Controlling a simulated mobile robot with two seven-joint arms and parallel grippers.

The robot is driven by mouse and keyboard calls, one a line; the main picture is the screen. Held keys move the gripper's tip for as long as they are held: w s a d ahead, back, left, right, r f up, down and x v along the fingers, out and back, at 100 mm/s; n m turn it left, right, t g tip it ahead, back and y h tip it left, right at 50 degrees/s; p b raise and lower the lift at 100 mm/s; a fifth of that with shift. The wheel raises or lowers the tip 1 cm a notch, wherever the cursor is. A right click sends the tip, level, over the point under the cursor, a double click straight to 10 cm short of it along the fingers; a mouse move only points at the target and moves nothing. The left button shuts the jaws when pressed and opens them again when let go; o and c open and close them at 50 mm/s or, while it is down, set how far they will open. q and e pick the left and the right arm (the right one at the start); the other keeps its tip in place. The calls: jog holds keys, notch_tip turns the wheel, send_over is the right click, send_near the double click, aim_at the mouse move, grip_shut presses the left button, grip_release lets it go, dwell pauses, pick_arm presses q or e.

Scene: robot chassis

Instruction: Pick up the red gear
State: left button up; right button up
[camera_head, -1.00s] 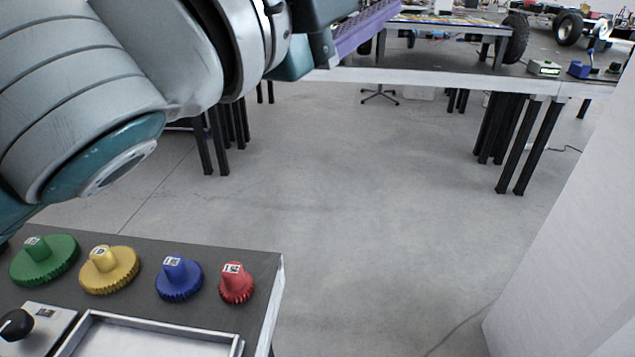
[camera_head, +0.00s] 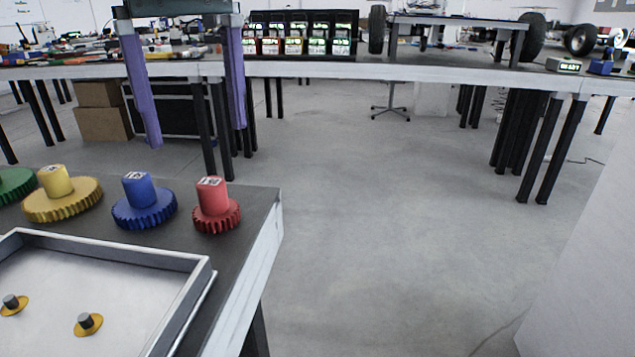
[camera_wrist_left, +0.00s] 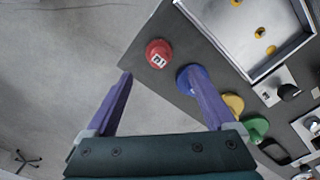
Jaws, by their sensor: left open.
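The red gear (camera_head: 215,206) stands upright on the dark table (camera_head: 262,204) near its right edge, with a labelled hub on top. It also shows in the left wrist view (camera_wrist_left: 158,54), ahead of the fingers and nearer the table's corner. My left gripper (camera_head: 190,138) is open and empty, its two purple fingers pointing down above and beyond the gear row. In the left wrist view the gripper (camera_wrist_left: 164,92) has its fingers wide apart, and the red gear lies beyond and between their tips, not touched. My right gripper is not in view.
A blue gear (camera_head: 145,202) stands close left of the red one, then a yellow gear (camera_head: 62,194) and a green gear (camera_head: 14,186). A metal tray (camera_head: 112,247) with small pegs lies in front. Open floor is to the right.

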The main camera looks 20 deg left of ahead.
aim_at(211, 182)
pick_arm(q)
notch_tip(211, 182, down, 5)
jog(key=shift+r+b, duration=0.15)
jog(key=shift+b, duration=0.3)
notch_tip(211, 182, down, 5)
jog(key=shift+r+b, duration=0.1)
jog(key=shift+b, duration=0.5)
jog(key=shift+w, duration=0.1)
jog(key=shift+c, duration=0.7)
grip_shut()
